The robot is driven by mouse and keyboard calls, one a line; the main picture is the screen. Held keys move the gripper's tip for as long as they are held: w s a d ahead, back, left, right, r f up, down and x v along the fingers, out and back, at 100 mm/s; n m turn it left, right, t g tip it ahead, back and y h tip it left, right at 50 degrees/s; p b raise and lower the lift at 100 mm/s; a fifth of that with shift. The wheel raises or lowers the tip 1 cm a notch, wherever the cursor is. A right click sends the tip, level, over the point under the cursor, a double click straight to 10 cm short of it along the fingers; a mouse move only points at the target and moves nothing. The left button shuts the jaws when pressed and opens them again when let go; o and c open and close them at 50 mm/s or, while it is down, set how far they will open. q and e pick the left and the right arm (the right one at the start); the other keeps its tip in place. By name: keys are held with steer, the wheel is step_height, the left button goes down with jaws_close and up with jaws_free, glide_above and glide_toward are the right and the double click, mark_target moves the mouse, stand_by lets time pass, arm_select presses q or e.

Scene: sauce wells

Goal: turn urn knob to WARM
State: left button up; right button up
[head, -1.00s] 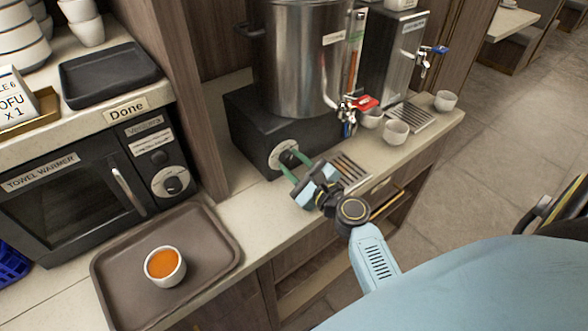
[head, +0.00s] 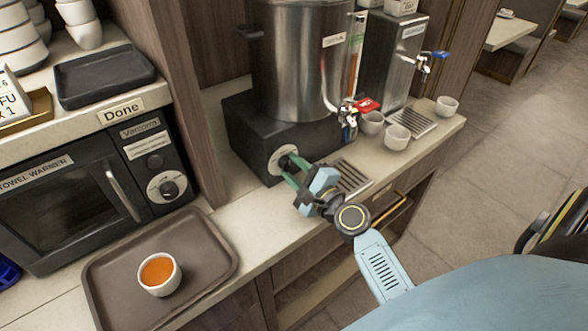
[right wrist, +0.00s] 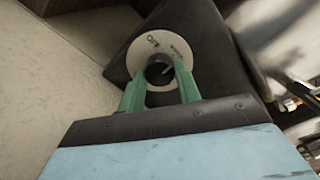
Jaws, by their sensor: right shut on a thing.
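The steel urn (head: 300,70) stands on a black base (head: 245,125) on the counter. Its dark knob (head: 285,162) sits on a round pale dial (head: 277,160) on the base's front. My right gripper (head: 289,169) reaches the knob with its green fingers. In the right wrist view the fingers (right wrist: 160,80) lie on both sides of the knob (right wrist: 158,70), shut on it. A light pointer mark on the knob aims up and right in that view. The dial (right wrist: 138,46) carries lettering; "Off" seems readable, the other words are too small. My left gripper is not in view.
A brown tray (head: 215,262) with a white cup of orange liquid (head: 159,274) lies at front left, beside the towel warmer (head: 60,205). White cups (head: 397,138) and a drip grate (head: 350,178) stand near the urn's red-handled tap (head: 366,105).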

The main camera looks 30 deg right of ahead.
steer(key=o, duration=1)
steer(key=shift+c, duration=0.2)
steer(key=shift+s+f, duration=0.1)
steer(key=shift+s, duration=0.4)
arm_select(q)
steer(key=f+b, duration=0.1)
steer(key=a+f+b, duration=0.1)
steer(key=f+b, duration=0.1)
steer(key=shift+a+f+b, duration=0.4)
arm_select(e)
steer(key=s+d, duration=0.1)
steer(key=s, duration=1.1)
steer(key=shift+s, duration=0.2)
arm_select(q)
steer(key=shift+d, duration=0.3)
